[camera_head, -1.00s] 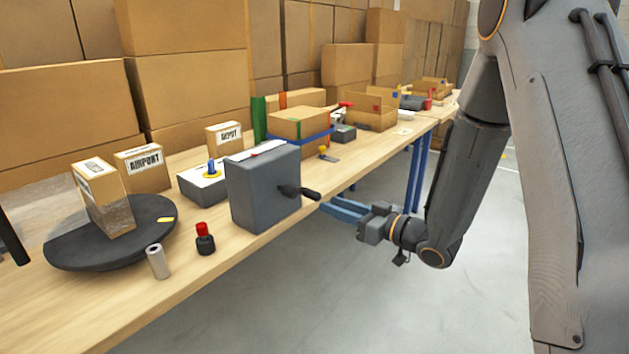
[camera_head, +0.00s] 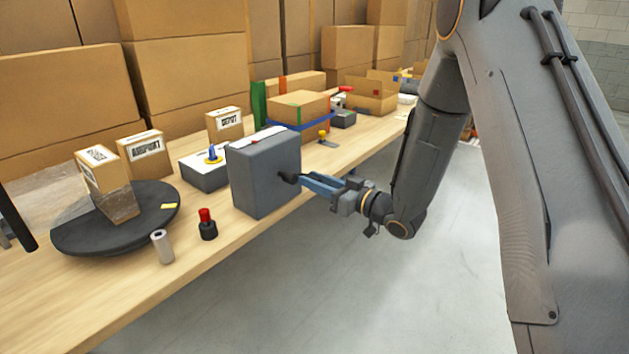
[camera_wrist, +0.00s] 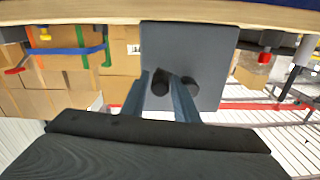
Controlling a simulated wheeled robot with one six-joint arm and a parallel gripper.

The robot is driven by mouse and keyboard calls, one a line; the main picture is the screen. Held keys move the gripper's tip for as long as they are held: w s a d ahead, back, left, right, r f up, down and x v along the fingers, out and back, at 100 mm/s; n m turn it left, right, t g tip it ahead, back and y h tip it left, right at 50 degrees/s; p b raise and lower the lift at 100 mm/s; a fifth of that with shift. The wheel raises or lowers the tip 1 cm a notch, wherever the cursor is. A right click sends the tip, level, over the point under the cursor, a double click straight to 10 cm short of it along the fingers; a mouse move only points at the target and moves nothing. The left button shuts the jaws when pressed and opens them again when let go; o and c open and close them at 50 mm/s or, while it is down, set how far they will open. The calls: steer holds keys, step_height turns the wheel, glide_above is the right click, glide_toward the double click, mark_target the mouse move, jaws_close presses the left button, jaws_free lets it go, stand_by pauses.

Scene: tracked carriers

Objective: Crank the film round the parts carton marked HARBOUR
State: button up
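A carton (camera_head: 104,183) stands on a black turntable (camera_head: 75,236); clear film shows round its lower part, and its label is too slanted to read surely. A grey crank box (camera_head: 262,178) stands right of the turntable. Its dark crank handle (camera_wrist: 160,84) points out over the table's front edge, beside a round dark hub (camera_wrist: 190,86). My gripper (camera_head: 308,180) is at the handle, its blue fingers pointing at the box. In the wrist view the fingers lie on either side of the handle, and a slight gap seems to show.
Cartons marked AIRPORT (camera_head: 143,158) and DEPOT (camera_head: 225,125) stand behind. A pale roll (camera_head: 162,246) and a red-topped black piece (camera_head: 207,224) stand near the table's front edge. The floor in front is clear.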

jaws_close()
steer(key=shift+r+n, duration=0.15)
steer(key=shift+n, duration=0.15)
steer(key=shift+w+d+r+n, duration=0.15)
steer(key=shift+r+n, duration=0.45)
steer(key=shift+n, duration=0.6)
steer(key=shift+r+n+b, duration=0.3)
steer(key=shift+n, duration=0.4)
steer(key=shift+r+n+b, duration=0.25)
steer(key=shift+r+n, duration=0.05)
steer(key=shift+n, duration=0.4)
jaws_free()
